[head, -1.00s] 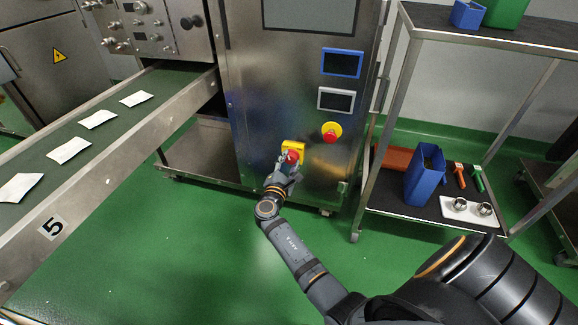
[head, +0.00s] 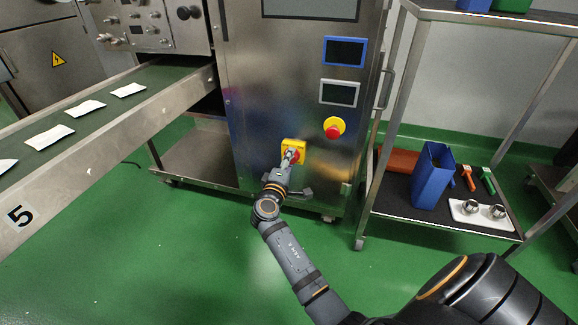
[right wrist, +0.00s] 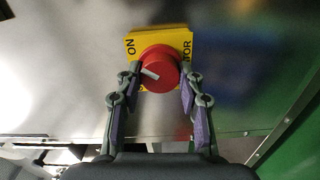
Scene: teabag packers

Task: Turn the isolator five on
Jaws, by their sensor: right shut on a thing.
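The isolator is a yellow plate (head: 299,146) with a red rotary knob (head: 295,155), low on the steel cabinet front. In the right wrist view the red knob (right wrist: 160,66) has a white pointer mark aimed left and slightly up. The yellow plate (right wrist: 180,38) shows "ON" at its upper left and partly hidden letters at right. My right gripper (head: 288,160) reaches the knob from below. In the right wrist view its fingers (right wrist: 160,76) are shut on the knob from both sides. The conveyor beside the cabinet bears a "5" label (head: 19,216). My left gripper is out of view.
A red emergency button on a yellow base (head: 333,128) sits right of the isolator. A cart (head: 400,222) at right holds a blue container (head: 432,178). The conveyor (head: 150,98) with white packets is at left. Green floor is open in front.

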